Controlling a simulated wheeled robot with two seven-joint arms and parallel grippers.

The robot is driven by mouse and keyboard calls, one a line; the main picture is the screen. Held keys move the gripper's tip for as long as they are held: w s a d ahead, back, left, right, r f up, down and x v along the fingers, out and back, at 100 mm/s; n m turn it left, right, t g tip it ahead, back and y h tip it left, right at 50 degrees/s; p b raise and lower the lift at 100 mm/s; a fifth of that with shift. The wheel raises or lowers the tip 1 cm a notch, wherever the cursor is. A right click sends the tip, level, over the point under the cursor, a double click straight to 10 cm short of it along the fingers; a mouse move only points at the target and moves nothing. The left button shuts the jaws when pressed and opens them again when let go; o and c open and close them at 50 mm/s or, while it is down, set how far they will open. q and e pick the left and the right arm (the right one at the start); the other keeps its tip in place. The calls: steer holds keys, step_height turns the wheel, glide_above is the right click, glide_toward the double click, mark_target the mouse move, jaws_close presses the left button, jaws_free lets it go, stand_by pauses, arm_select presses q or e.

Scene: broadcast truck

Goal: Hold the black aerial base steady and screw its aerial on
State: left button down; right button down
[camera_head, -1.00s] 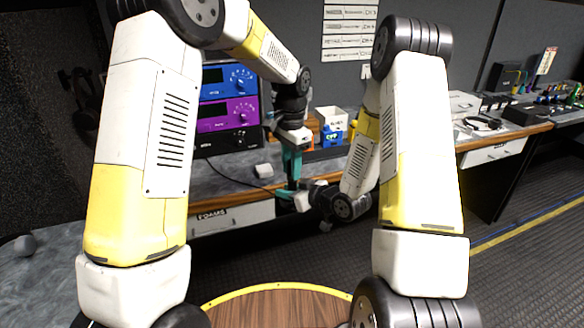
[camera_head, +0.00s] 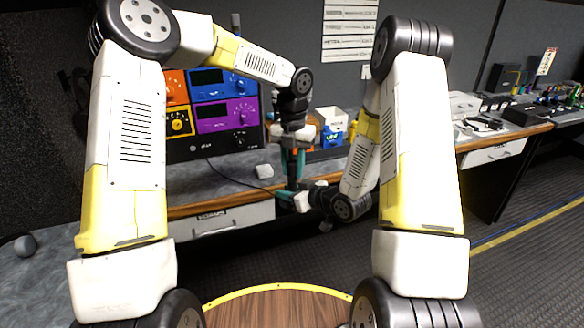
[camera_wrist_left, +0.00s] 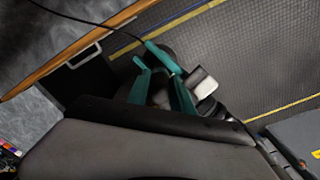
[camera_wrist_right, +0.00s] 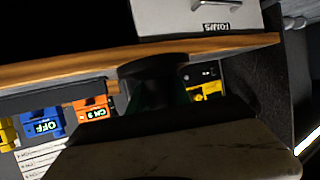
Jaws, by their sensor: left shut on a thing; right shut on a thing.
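My left gripper (camera_head: 292,166) points straight down over the bench's front edge, its teal fingers shut on the dark aerial (camera_head: 292,174). My right gripper (camera_head: 287,195) reaches in from the right just below, shut on the black aerial base. The base shows as a dark disc (camera_wrist_right: 160,66) beyond the shadowed teal fingers in the right wrist view. In the left wrist view, the left fingers (camera_wrist_left: 163,92) straddle a dark round shape, with my white right hand beside it. The aerial stands upright, in line above the base. The joint between them is too small and dark to judge.
A thin black cable (camera_head: 240,178) runs over the grey bench to the base. Coloured instrument units (camera_head: 210,105) stand behind at left. Open floor lies below the grippers.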

arm_select(q)
steer(key=m, duration=0.3)
steer(key=shift+f, duration=0.15)
steer(key=shift+s+d+f+m, duration=0.1)
steer(key=shift+s+f+m, duration=0.1)
steer(key=shift+m, duration=1.1)
steer(key=shift+w+r+m, duration=0.1)
steer(key=shift+r+m, duration=0.2)
steer(key=shift+m, duration=0.2)
steer(key=c, duration=1.1)
jaws_free()
steer(key=shift+r, duration=0.1)
